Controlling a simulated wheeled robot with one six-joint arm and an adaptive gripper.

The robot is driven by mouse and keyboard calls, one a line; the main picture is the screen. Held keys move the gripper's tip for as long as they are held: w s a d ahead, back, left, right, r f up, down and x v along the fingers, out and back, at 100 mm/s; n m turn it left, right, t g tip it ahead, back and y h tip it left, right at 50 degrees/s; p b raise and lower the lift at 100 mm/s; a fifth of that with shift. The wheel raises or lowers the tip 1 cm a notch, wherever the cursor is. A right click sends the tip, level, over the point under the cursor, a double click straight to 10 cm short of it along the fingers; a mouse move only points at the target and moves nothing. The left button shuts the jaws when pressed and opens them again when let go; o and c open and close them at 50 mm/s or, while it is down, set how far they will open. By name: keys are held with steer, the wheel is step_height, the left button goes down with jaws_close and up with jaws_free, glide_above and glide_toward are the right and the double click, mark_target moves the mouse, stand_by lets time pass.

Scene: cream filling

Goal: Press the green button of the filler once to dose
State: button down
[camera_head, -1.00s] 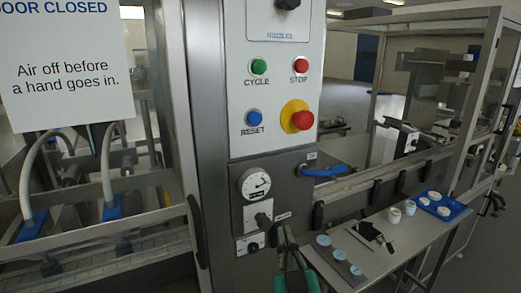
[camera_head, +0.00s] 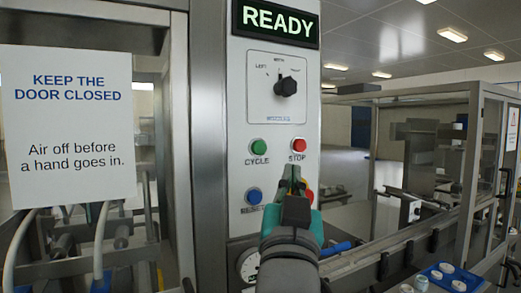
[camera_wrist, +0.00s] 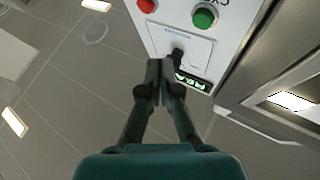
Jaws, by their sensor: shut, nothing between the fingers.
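The green CYCLE button (camera_head: 259,146) is on the filler's white panel (camera_head: 235,110), left of the red STOP button (camera_head: 298,145). It also shows at the top of the wrist view (camera_wrist: 204,17), with the red button beside it (camera_wrist: 146,5). My gripper (camera_head: 293,173) is shut and empty. In the head view its fingertips show just below STOP, to the right of and below the green button. In the wrist view the closed fingertips (camera_wrist: 157,66) show beside the black nozzle knob (camera_wrist: 176,54). No contact with the panel is visible.
The display (camera_head: 275,18) reads READY. A red stop button on yellow (camera_head: 308,195) is partly hidden by my gripper. A blue tray (camera_head: 446,281) is at lower right.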

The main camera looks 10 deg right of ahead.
mark_target(264, 152)
steer(key=shift+s+d+r+m+h, duration=0.1)
steer(key=shift+s+r+m+h, duration=0.1)
steer(key=shift+r, duration=0.4)
steer(key=shift+s+d+r+m+h, duration=0.1)
steer(key=shift+s+r+m+h, duration=0.1)
steer(key=shift+r, duration=0.35)
steer(key=shift+s+r+m+h, duration=0.2)
steer(key=shift+r, duration=0.4)
steer(key=shift+w, duration=0.15)
steer(key=shift+w+a, duration=0.45)
steer(key=shift+w, duration=0.9)
steer(key=shift+w+a, duration=0.45)
steer(key=shift+w, duration=0.9)
steer(key=shift+w+a, duration=0.45)
steer(key=shift+w, duration=0.9)
steer(key=shift+w, duration=0.1)
steer(key=shift+w+a, duration=0.15)
steer(key=shift+w, duration=0.15)
steer(key=shift+w+a, duration=0.15)
steer(key=shift+w, duration=0.35)
steer(key=shift+s, duration=0.2)
steer(key=shift+s+d, duration=0.25)
steer(key=shift+s, duration=0.45)
